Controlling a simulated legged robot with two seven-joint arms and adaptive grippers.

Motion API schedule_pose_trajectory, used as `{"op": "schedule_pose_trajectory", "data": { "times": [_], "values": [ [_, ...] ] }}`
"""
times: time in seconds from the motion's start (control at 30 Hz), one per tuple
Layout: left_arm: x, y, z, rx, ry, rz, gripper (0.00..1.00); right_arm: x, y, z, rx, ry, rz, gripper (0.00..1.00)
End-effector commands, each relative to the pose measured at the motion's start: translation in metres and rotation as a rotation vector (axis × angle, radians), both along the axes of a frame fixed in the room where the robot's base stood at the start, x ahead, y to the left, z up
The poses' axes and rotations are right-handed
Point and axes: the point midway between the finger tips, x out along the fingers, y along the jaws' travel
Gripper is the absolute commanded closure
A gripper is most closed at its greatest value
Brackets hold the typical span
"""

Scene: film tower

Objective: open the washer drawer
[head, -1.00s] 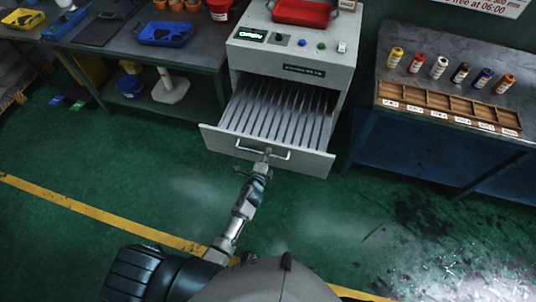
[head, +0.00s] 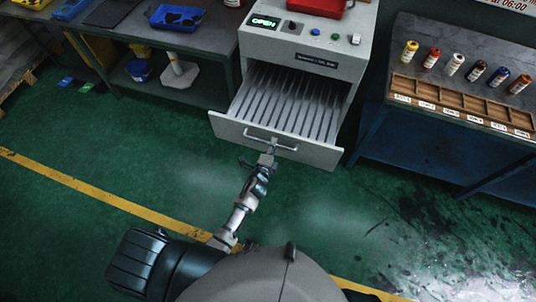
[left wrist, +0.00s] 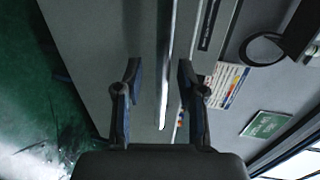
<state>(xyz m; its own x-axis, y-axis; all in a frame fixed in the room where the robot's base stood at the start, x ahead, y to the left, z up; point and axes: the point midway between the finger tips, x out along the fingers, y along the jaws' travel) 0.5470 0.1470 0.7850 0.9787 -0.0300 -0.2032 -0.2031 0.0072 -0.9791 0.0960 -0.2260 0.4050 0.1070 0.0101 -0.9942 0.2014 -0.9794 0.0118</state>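The washer (head: 330,62) is a grey cabinet with a sign lit green reading OPEN (head: 264,22). Its drawer (head: 285,106) is pulled well out, showing a ribbed inside. The drawer front has a bar handle (head: 284,145). My right gripper is not in view.
A bench (head: 120,40) with blue trays stands at the left. A blue table (head: 440,150) with several small bottles and a wooden rack (head: 465,104) stands at the right. A red tray (head: 308,7) sits on the washer. Green floor in front is free.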

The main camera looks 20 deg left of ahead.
Motion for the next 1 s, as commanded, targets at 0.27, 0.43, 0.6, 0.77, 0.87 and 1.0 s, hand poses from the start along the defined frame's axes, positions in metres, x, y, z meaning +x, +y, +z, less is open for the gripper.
{"op": "schedule_pose_trajectory", "data": {
  "times": [0.27,0.43,0.6,0.77,0.87,1.0],
  "values": [
    [-0.061,0.004,0.01,-0.001,0.003,0.0,0.61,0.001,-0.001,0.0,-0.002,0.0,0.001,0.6],
    [-0.089,0.007,0.016,-0.003,0.004,0.001,0.61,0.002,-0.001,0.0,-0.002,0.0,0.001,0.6],
    [-0.102,0.008,0.019,-0.003,0.003,0.002,0.61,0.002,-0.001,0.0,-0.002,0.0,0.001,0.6],
    [-0.104,0.008,0.02,-0.002,0.002,0.001,0.61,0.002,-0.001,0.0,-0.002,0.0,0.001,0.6],
    [-0.104,0.008,0.02,-0.002,0.003,0.001,0.61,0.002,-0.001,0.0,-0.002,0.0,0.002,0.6],
    [-0.104,0.008,0.02,-0.002,0.002,0.001,0.61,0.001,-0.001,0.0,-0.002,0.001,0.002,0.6]
  ]
}}
